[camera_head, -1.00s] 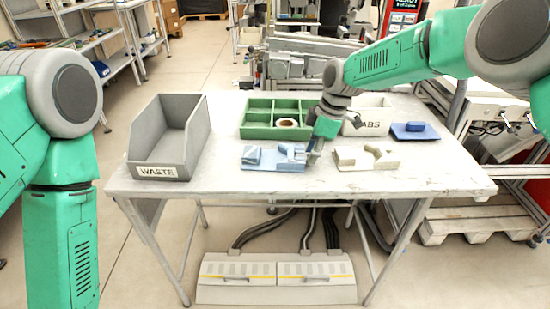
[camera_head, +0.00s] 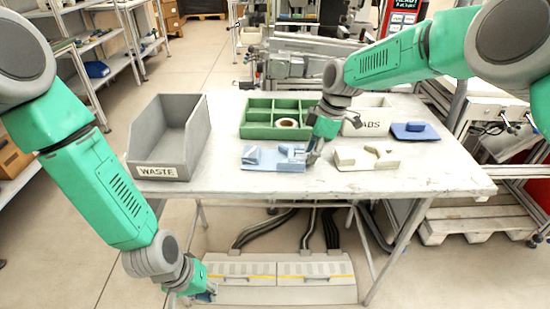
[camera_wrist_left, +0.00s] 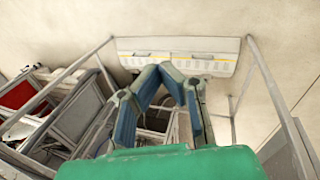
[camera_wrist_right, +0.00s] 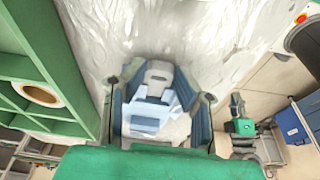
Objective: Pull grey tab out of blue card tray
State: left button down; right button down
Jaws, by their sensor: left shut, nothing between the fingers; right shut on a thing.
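The light blue card tray (camera_head: 262,161) lies on the table, front middle, with raised blue parts on its left and right. My right gripper (camera_head: 313,158) is low over its right end, pointing down. In the right wrist view its fingers (camera_wrist_right: 158,80) are closed around a grey piece (camera_wrist_right: 158,73), which looks like the grey tab. Light blue parts of the tray (camera_wrist_right: 146,118) show between the same fingers. I cannot tell how far the tab sits in the tray. My left gripper (camera_head: 208,295) is shut and empty, below table height in front of the table; its fingertips meet in the left wrist view (camera_wrist_left: 165,68).
A grey WASTE bin (camera_head: 152,157) stands at the table's left. A green divided tray (camera_head: 258,128) holding a reel (camera_head: 286,123) and a white labelled bin (camera_head: 374,112) stand behind. A cream fixture (camera_head: 368,160) and dark blue block (camera_head: 414,131) lie right. The front right table is clear.

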pick_arm(q)
jog(key=w+d+r+h, duration=0.1)
jog(key=w+d+r, duration=0.3)
jog(key=w+r, duration=0.3)
jog(key=w+d+r+h, duration=0.2)
jog(key=w+d+r, duration=0.2)
jog(key=w+r, duration=0.2)
jog(key=w+d+r+h, duration=0.2)
jog(key=w+d+r, duration=0.2)
jog(key=w+r, duration=0.3)
jog(key=shift+w+d+r+t, duration=0.2)
jog(key=shift+r, duration=0.6)
jog(key=shift+w+d+r+t, duration=0.15)
jog(key=shift+r+t, duration=0.05)
jog(key=shift+r, duration=0.55)
jog(key=w+d+r+m+h, duration=0.1)
jog(key=w+d+r+m, duration=0.2)
jog(key=r, duration=0.4)
pick_arm(e)
jog(key=shift+a, duration=0.1)
pick_arm(q)
notch_tip(320, 180, up, 4)
jog(key=m+t+y, duration=0.2)
jog(key=m, duration=0.8)
send_over(288, 155)
pick_arm(e)
jog(key=shift+d, duration=0.2)
pick_arm(q)
notch_tip(288, 155, down, 12)
jog(key=shift+w+f, duration=0.1)
